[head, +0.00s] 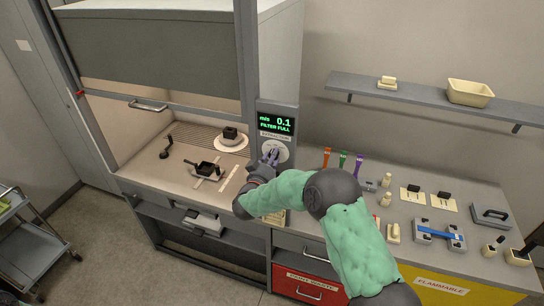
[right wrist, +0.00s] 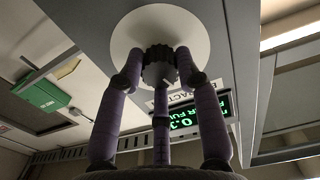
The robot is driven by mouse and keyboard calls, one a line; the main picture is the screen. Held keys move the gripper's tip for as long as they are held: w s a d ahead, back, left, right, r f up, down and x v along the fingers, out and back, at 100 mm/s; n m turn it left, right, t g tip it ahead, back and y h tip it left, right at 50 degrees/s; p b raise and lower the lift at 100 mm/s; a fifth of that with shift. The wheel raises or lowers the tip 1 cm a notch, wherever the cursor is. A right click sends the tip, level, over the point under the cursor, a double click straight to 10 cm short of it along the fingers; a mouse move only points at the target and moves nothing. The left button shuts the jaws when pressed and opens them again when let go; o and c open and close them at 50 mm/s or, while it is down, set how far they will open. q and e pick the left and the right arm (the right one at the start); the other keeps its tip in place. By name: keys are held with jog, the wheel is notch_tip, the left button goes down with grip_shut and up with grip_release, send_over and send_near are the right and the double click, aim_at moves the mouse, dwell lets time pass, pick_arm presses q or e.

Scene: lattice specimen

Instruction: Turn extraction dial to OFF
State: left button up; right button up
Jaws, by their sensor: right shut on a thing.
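The extraction dial is a dark ribbed knob (right wrist: 158,66) on a round white plate, seen in the right wrist view. The plate (head: 282,152) also shows in the head view, on the fume hood's right post below the display. My right gripper (head: 269,156) is shut on the dial, its purple fingers around the knob; it also shows in the right wrist view (right wrist: 160,70). A pale mark shows on the knob's face; I cannot tell which setting it points to. The display (head: 276,123) reads 0.1 m/s and FILTER FULL in green. My left gripper is not in view.
The fume hood's sash (head: 150,50) is raised. Inside stand a dark block on a white round base (head: 232,143) and a small black pan (head: 206,169). The bench to the right (head: 405,233) holds bottles, coloured tools and a blue-handled device. A shelf (head: 425,97) hangs above it.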

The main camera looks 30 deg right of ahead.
jog(key=n+p, duration=0.1)
jog(key=n, duration=0.1)
jog(key=n+p, duration=0.1)
jog(key=n, duration=0.2)
jog(key=shift+r+n, duration=0.2)
jog(key=shift+n, duration=0.1)
dwell(0.5)
jog(key=o, duration=1.1)
jog(key=shift+w, duration=0.1)
jog(key=shift+o, duration=0.2)
jog(key=shift+f, duration=0.1)
jog(key=v, duration=1.2)
